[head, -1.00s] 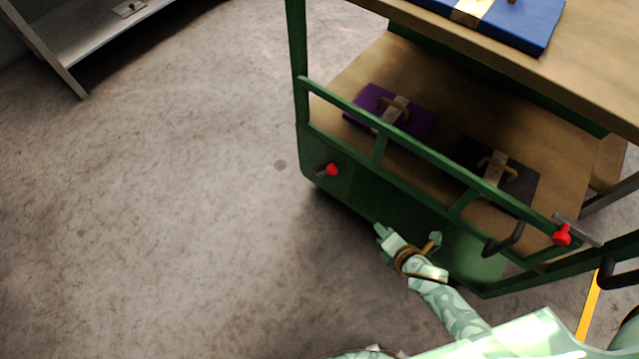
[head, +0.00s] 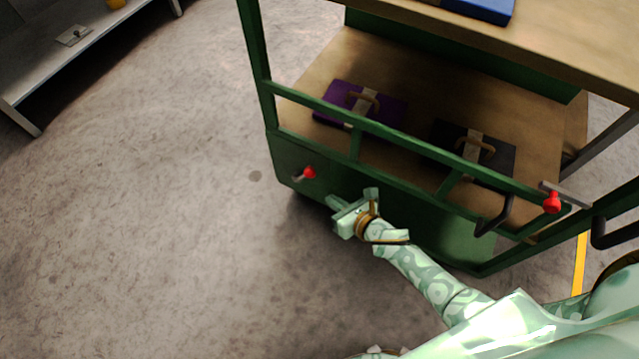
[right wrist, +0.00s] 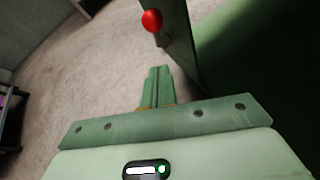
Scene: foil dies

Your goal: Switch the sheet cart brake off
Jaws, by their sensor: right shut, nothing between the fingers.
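The green sheet cart (head: 420,215) stands in the middle and right of the head view. A red-knobbed lever (head: 309,172) sits on its lower side panel near the left corner. The same red knob (right wrist: 151,21) shows near the top of the right wrist view, on the edge of the panel. A second red-knobbed lever (head: 552,202) is on the rail at the right corner. My right gripper (head: 331,201) is shut and empty, just below and right of the left red knob, apart from it.
The cart's lower shelf carries a purple case (head: 335,100) and a black case (head: 505,152). A blue case (head: 480,8) lies on the top. A black handle (head: 494,217) juts from the cart's side. A grey shelf unit (head: 95,52) stands at upper left. The floor left is clear.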

